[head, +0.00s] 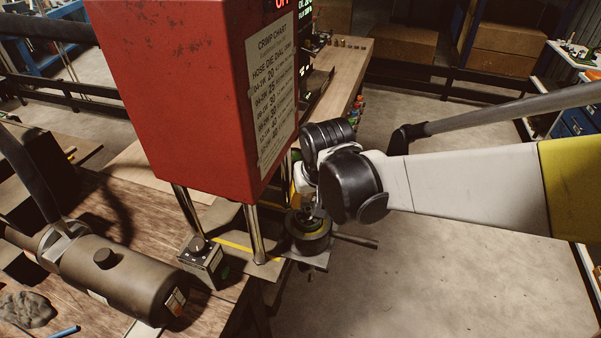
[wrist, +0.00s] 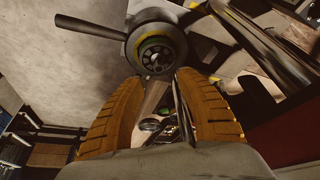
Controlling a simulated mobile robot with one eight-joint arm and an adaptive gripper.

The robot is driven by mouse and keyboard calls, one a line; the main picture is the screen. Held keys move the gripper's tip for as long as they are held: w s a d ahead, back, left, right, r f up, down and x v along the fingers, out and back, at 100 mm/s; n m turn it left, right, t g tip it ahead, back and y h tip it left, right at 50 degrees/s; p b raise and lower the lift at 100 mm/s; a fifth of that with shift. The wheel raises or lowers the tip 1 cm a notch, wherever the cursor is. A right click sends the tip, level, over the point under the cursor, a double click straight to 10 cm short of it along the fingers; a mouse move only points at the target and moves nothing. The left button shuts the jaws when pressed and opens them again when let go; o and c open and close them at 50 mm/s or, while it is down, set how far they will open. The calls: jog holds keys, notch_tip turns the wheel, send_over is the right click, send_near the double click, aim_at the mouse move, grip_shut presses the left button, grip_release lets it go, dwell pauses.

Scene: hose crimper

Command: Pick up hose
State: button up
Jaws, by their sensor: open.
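I cannot make out a hose for certain in either view. My gripper (head: 303,190) is mostly hidden behind my own arm in the head view. In the wrist view its two orange ribbed fingers (wrist: 160,82) are apart, with nothing clearly held between them. Just beyond the fingertips is a round dark die head (wrist: 156,50) with a yellow and green ring. It also shows below my gripper in the head view (head: 309,236). A dark rod (wrist: 85,25) sticks out sideways from it. Small shiny round parts (wrist: 155,126) show between the fingers; I cannot tell what they are.
The red crimper housing (head: 185,90) with a crimp chart (head: 272,90) stands close left of my gripper, on metal posts (head: 255,235). A dark cylinder (head: 110,275) and a small dial box (head: 203,262) are on the bench at left. Open floor (head: 470,270) lies to the right.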

aim_at(308, 209)
jog(key=b+x, duration=0.1)
jog(key=x, duration=0.5)
jog(key=shift+w+f+b, duration=0.15)
jog(key=shift+f+b, duration=0.25)
jog(key=shift+d, duration=0.1)
grip_shut()
